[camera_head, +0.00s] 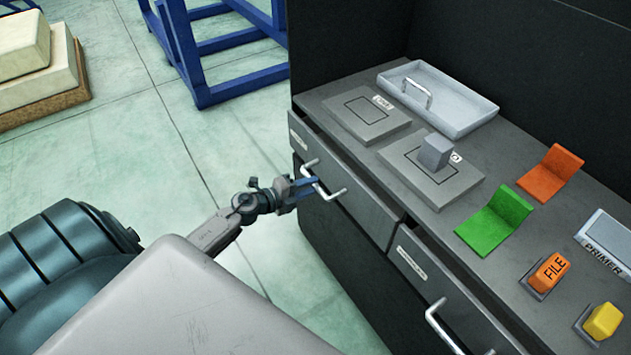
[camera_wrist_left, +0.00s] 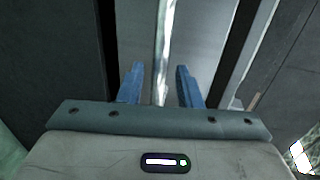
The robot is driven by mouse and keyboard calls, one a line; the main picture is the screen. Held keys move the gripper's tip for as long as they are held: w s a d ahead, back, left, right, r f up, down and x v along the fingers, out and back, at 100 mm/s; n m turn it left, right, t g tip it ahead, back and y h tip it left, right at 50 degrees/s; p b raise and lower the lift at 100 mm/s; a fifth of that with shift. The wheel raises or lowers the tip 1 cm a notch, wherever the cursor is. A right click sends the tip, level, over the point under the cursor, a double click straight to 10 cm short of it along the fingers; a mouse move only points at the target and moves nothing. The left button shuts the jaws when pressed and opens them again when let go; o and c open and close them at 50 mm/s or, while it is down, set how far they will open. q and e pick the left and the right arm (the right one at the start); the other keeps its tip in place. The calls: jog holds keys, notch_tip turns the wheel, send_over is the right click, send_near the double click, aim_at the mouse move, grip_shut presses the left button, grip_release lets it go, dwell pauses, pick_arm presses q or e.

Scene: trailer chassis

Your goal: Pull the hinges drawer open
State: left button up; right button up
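A grey cabinet has two drawers in the head view. The left drawer (camera_head: 367,202) has a pale bar handle (camera_head: 333,193) and a small label (camera_head: 298,140) too small to read. The right drawer (camera_head: 455,300) has a similar handle (camera_head: 440,322) and a label (camera_head: 411,263), also unreadable, so I cannot tell which drawer is for hinges. My left gripper (camera_head: 309,186) is at the left drawer's handle. In the left wrist view, its blue fingers (camera_wrist_left: 159,88) stand apart, with the bright handle bar (camera_wrist_left: 163,45) between them and gaps on both sides. My right gripper is out of view.
The worktop (camera_head: 392,215) carries a grey tray (camera_head: 455,108), two flat plates (camera_head: 368,113) (camera_head: 415,182), a grey block (camera_head: 435,151), green (camera_head: 495,220) and orange (camera_head: 552,172) brackets, and labelled items (camera_head: 550,272). Open floor (camera_head: 160,150) lies left of the cabinet.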

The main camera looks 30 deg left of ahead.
pick_arm(q)
jog(key=shift+x, duration=1.35)
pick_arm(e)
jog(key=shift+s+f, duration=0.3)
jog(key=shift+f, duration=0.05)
pick_arm(q)
jog(key=shift+c, duration=0.2)
grip_shut()
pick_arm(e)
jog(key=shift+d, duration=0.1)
